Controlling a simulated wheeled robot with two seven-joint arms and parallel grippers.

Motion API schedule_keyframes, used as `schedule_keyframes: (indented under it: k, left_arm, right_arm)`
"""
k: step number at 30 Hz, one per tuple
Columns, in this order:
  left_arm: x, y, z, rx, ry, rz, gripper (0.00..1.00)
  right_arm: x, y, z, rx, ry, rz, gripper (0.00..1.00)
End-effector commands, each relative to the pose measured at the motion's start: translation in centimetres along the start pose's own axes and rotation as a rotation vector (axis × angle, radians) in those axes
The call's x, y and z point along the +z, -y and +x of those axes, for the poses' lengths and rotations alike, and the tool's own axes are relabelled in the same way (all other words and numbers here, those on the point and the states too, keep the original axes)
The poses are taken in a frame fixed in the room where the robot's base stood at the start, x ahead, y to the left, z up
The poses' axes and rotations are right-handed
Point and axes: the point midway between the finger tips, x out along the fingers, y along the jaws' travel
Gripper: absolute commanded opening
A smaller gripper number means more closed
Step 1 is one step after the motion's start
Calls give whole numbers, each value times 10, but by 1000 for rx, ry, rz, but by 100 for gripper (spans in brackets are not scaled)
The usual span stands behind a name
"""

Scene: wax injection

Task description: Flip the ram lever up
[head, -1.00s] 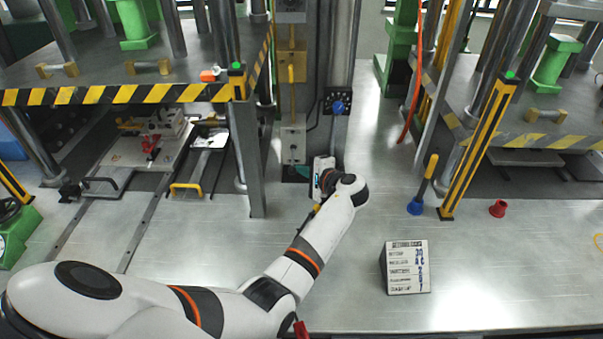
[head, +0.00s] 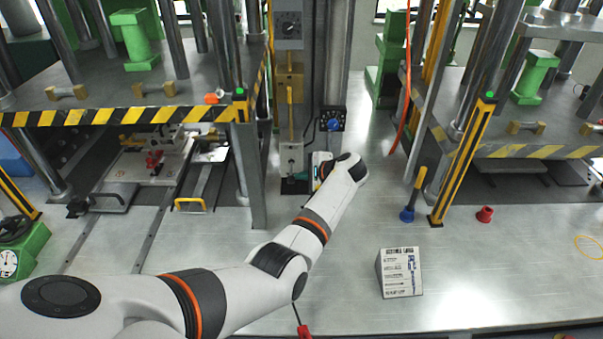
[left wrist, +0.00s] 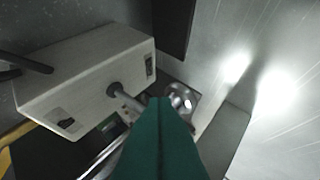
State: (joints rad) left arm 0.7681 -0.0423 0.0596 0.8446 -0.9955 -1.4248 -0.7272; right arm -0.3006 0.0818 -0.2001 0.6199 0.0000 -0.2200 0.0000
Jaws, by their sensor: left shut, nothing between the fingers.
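A small grey-white box (head: 291,157) stands on a column at the back centre, and it fills the upper left of the left wrist view (left wrist: 85,75). A short dark rod, apparently the ram lever (left wrist: 122,97), sticks out of the box's face, with a shiny round metal end (left wrist: 180,98) near it; whether they join is hidden by my fingers. My left gripper (head: 302,177) is just below the box in the head view. Its green fingers (left wrist: 160,103) are shut and empty, close beside the rod; contact cannot be told. My right gripper is out of view.
A black panel with a blue knob (head: 333,124) is right of the box. Presses with striped edges (head: 120,116) flank the column. A blue-based yellow-handled tool (head: 408,213), a red cup (head: 485,214) and a printed block (head: 399,272) stand on the bench, with bare metal between.

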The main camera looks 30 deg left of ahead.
Motion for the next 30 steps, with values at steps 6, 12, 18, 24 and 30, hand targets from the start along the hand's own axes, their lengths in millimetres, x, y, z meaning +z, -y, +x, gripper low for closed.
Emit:
schedule_keyframes:
  k: [6,12,18,24,30]
  left_arm:
    - [-6,-10,-6,-112,-3,81,0]
    - [-7,-14,-8,-174,-3,128,0]
    - [-8,-17,-8,-214,-3,158,0]
    - [-9,-19,-9,-239,-3,176,0]
    - [-9,-20,-10,-255,-4,188,0]
  right_arm:
    - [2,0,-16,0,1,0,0]
    - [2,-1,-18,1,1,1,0]
    - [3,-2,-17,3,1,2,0]
    - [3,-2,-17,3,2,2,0]
    - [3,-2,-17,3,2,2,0]
